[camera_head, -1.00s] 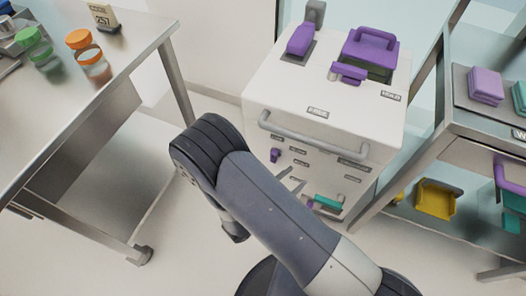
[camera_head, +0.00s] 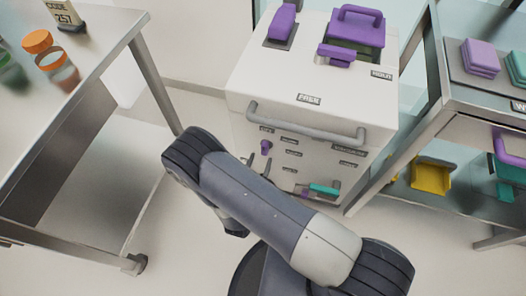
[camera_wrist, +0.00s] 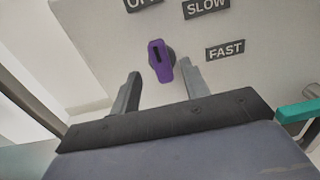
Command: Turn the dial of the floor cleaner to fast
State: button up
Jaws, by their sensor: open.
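The floor cleaner (camera_head: 290,88) is a white box with a front handle bar. Its purple dial (camera_head: 265,147) sits on the front panel, left of several small labels. In the wrist view the dial (camera_wrist: 160,60) has a dark line on its upper part and stands nearly upright, leaning slightly. The SLOW label (camera_wrist: 206,8) is up and right of it, the FAST label (camera_wrist: 225,50) to its right, and a partly cut-off label (camera_wrist: 142,4) above it. My gripper (camera_wrist: 158,85) is open, its fingers below and to either side of the dial. I cannot tell whether they touch it.
The handle bar (camera_head: 305,125) juts out above the dial. A teal lever (camera_head: 323,188) is low on the right of the panel. A metal table (camera_head: 105,70) stands left and a shelf (camera_head: 480,130) right. Open floor lies between table and cleaner.

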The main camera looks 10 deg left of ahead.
aim_at(264, 151)
jog(key=shift+w+d, duration=0.15)
jog(key=shift+w, duration=1.95)
jog(key=shift+c, duration=0.4)
grip_shut()
